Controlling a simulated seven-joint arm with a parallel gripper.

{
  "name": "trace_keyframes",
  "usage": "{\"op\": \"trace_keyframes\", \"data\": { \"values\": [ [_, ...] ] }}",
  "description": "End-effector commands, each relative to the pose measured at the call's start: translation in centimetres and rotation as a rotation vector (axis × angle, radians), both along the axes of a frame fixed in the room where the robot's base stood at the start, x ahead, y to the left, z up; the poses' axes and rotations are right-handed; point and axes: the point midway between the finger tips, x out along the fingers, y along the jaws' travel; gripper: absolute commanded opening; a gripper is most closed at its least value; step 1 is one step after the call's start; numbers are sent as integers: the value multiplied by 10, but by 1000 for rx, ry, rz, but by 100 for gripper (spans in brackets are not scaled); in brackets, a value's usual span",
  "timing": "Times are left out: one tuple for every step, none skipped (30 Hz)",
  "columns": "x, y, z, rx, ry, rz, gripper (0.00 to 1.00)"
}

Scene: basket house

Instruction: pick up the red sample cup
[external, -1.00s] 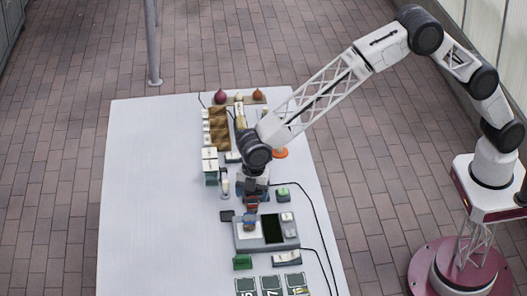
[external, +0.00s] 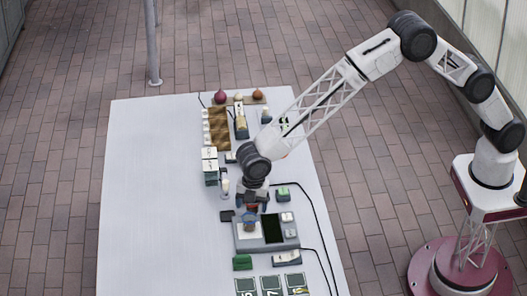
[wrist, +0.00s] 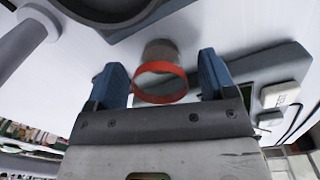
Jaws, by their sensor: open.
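The red sample cup (wrist: 160,84) shows in the wrist view as an open red rim with a grey, see-through body behind it. It sits between the two blue-grey fingers of my gripper (wrist: 161,72), with a visible gap on each side. My gripper is open. In the external view my gripper (external: 252,202) is low over the table, just above the grey device with a white pad. A small red patch of the cup (external: 252,209) shows between the fingers there. The rest of the cup is partly hidden, and I cannot tell exactly what it rests on.
The grey device (external: 285,241) with a dark screen is close below my gripper. A white-topped green box stack (external: 210,167) and a small vial (external: 225,187) stand to the left. Green blocks and numbered cards lie in front. The table's left side (external: 150,200) is clear.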

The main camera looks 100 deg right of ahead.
Motion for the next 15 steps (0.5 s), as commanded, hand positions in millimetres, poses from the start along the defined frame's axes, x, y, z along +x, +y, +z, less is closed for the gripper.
{"op": "trace_keyframes", "data": {
  "values": [
    [0,0,0,0,0,0,77],
    [0,0,0,0,0,0,77],
    [0,0,0,0,0,0,77],
    [0,0,0,0,0,0,77],
    [0,0,0,0,0,0,77],
    [0,0,0,0,0,0,77],
    [0,0,0,0,0,0,77],
    [0,0,0,0,0,0,77],
    [0,0,0,0,0,0,77],
    [0,0,0,0,0,0,75],
    [0,0,0,0,0,0,71],
    [0,0,0,0,0,0,65],
    [0,0,0,0,0,0,60],
    [0,0,0,0,0,0,56],
    [0,0,0,0,0,0,49]
  ]
}}
